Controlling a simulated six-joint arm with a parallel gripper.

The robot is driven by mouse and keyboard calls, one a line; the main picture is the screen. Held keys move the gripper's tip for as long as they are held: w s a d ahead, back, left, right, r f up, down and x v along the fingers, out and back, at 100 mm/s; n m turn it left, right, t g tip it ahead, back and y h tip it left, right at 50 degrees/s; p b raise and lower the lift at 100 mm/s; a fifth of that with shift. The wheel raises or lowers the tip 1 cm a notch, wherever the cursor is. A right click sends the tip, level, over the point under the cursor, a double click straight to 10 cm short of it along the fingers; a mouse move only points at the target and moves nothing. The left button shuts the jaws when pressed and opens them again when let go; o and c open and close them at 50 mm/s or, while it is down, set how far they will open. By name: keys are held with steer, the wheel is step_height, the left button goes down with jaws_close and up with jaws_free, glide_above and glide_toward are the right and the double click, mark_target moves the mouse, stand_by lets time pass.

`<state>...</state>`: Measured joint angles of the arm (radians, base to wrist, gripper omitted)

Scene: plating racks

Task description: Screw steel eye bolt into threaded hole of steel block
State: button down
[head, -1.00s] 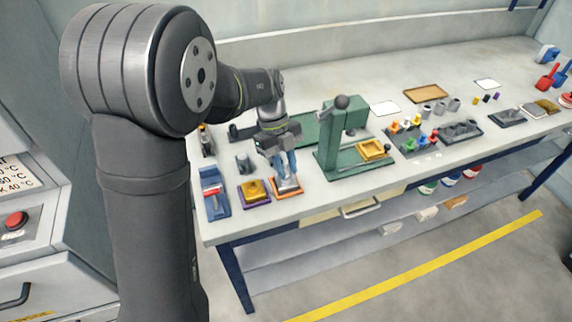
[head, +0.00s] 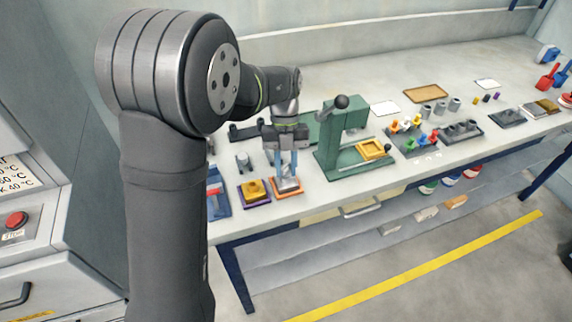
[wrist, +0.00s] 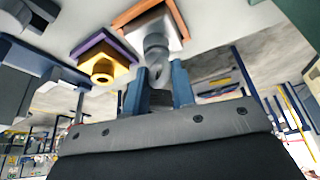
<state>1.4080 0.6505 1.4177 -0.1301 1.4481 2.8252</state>
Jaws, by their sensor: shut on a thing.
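My gripper (head: 289,172) points down over the steel block (head: 288,187), which sits on an orange-edged base (head: 276,196) near the table's front edge. In the wrist view, the blue fingers of my gripper (wrist: 160,88) are shut on a grey steel eye bolt (wrist: 156,48). The bolt stands in line with the steel block (wrist: 175,32), its far end at or very near the block's face. The threaded hole is hidden behind the bolt, so I cannot tell how deep the bolt sits.
A brass block (head: 254,186) on a purple base stands just left of the steel block. A green press (head: 335,145) rises close on the right, with a yellow tray (head: 371,149). Further left is a blue stand (head: 218,197) with a red part.

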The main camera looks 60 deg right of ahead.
steer(key=shift+m+t, duration=0.5)
steer(key=shift+m, duration=0.7)
steer(key=c, duration=1.1)
jaws_free()
steer(key=shift+c, duration=0.5)
steer(key=shift+c, duration=1)
step_height(320, 180, up, 5)
